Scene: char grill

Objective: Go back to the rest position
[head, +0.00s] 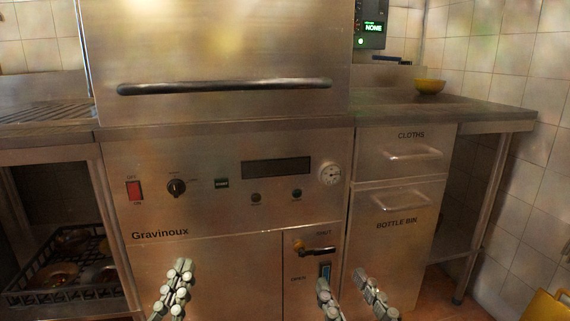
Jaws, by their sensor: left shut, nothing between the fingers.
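My left gripper (174,288) shows at the bottom edge, left of centre, in front of the steel machine's lower panel. Its fingers are together with nothing between them. The rest of both arms is outside the view. The steel machine (206,247), marked "Gravinoux", stands ahead with its hood (220,50) and dark bar handle (225,87).
A drawer marked "CLOTHS" (410,137) and a "BOTTLE BIN" front (400,207) are on the right, both shut. A yellow bowl (430,86) sits on the right counter (480,113). A black rack (70,292) with bowls is at lower left. A yellow object (546,306) is at lower right.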

